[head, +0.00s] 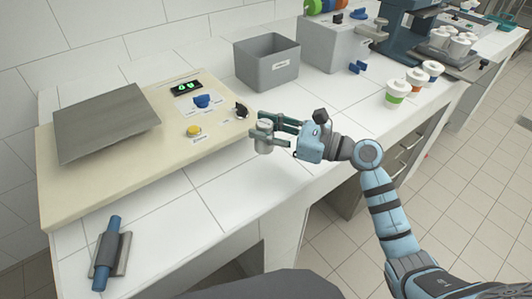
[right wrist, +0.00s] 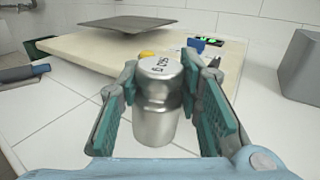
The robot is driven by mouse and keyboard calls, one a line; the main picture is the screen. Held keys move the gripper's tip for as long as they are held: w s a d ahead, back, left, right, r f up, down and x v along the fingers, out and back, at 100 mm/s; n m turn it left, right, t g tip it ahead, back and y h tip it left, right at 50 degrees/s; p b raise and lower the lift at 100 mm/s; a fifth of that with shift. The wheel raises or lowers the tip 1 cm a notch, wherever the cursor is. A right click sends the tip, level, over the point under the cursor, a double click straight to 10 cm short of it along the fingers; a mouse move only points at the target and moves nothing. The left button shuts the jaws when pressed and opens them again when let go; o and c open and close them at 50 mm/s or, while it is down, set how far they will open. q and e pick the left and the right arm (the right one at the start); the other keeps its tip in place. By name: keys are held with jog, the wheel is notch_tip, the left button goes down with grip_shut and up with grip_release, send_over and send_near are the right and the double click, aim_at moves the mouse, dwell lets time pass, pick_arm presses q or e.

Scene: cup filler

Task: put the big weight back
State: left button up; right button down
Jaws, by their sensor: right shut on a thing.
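The big weight (right wrist: 157,105) is a silvery metal cylinder with a narrower neck and a marked top. My right gripper (right wrist: 165,100) is shut on it, with a finger on each side, and the weight stays upright. In the head view the weight (head: 265,147) shows in my right gripper (head: 276,135), near the right front corner of the cream scale base. The scale (head: 120,150) has a grey metal plate (head: 108,120), a green display (head: 186,88), a blue knob, a black knob and a yellow button. My left gripper does not show in the head view.
A grey open bin (head: 267,62) stands behind the weight, beside a grey box (head: 333,42). Several paper cups (head: 397,93) stand at the right. A blue-handled tool (head: 108,255) lies at the front left. White tiled counter (head: 330,100) is clear around my right gripper.

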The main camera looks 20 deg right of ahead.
aim_at(266, 147)
notch_tip(266, 147, down, 6)
jog(key=shift+r+b, duration=0.25)
jog(key=shift+b, duration=0.45)
jog(key=c, duration=1.1)
grip_release()
jog(key=shift+s, duration=0.1)
jog(key=b+v, duration=0.1)
jog(key=v, duration=1)
jog(key=shift+s+d+f, duration=0.1)
jog(key=shift+s+d, duration=0.05)
jog(key=shift+s, duration=0.05)
jog(key=shift+s+d, duration=0.15)
jog(key=shift+d, duration=0.05)
